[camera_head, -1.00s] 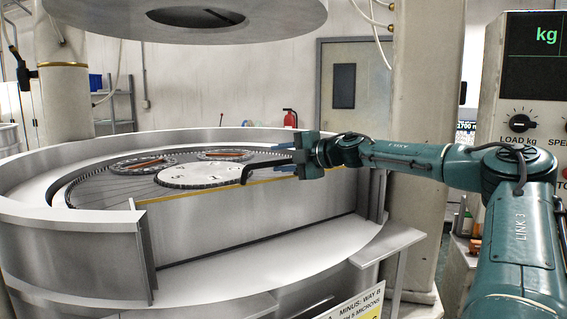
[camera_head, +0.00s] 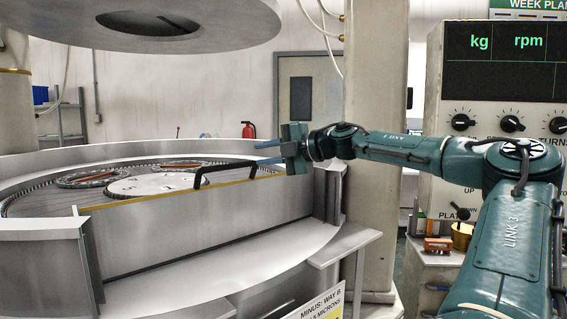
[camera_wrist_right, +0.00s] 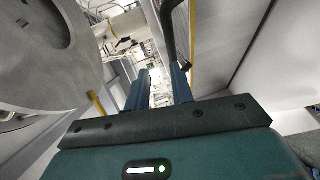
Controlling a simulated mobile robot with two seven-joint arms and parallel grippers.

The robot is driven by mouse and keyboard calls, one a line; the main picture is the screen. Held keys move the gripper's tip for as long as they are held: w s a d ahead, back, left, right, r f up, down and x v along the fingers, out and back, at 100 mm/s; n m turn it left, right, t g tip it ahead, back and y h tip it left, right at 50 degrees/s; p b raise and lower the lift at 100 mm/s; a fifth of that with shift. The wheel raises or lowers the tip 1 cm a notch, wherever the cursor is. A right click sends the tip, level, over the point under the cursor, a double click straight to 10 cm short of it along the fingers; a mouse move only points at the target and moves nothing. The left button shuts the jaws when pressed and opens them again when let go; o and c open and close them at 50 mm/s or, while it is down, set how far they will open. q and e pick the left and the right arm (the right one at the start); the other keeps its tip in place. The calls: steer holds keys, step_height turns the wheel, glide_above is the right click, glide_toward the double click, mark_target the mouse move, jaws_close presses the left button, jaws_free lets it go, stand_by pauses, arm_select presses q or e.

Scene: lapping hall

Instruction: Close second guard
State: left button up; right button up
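A flat grey guard panel (camera_head: 215,215) with a gold top edge stands at the front of the round lapping machine. A black bar handle (camera_head: 225,166) rises at its top edge. My right gripper (camera_head: 262,152) is at the right end of this handle, its blue fingers pointing left. In the right wrist view, the fingers (camera_wrist_right: 157,82) are apart with a gap between them. The black handle (camera_wrist_right: 168,30) runs beside the right finger there; I cannot tell if they touch. No label marks which guard is the second. My left gripper is out of view.
A curved grey wall section (camera_head: 40,235) stands at the left front. The lapping plate (camera_head: 150,183) carries several round pieces. A round grey head (camera_head: 150,35) hangs above. A control panel (camera_head: 515,90) stands at the right, and a grey side shelf (camera_head: 345,245) juts out at the machine's front.

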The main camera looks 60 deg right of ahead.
steer(key=v, duration=0.3)
steer(key=b+v, duration=0.1)
steer(key=shift+s+f, duration=0.2)
steer(key=shift+f, duration=0.05)
stand_by(0.4)
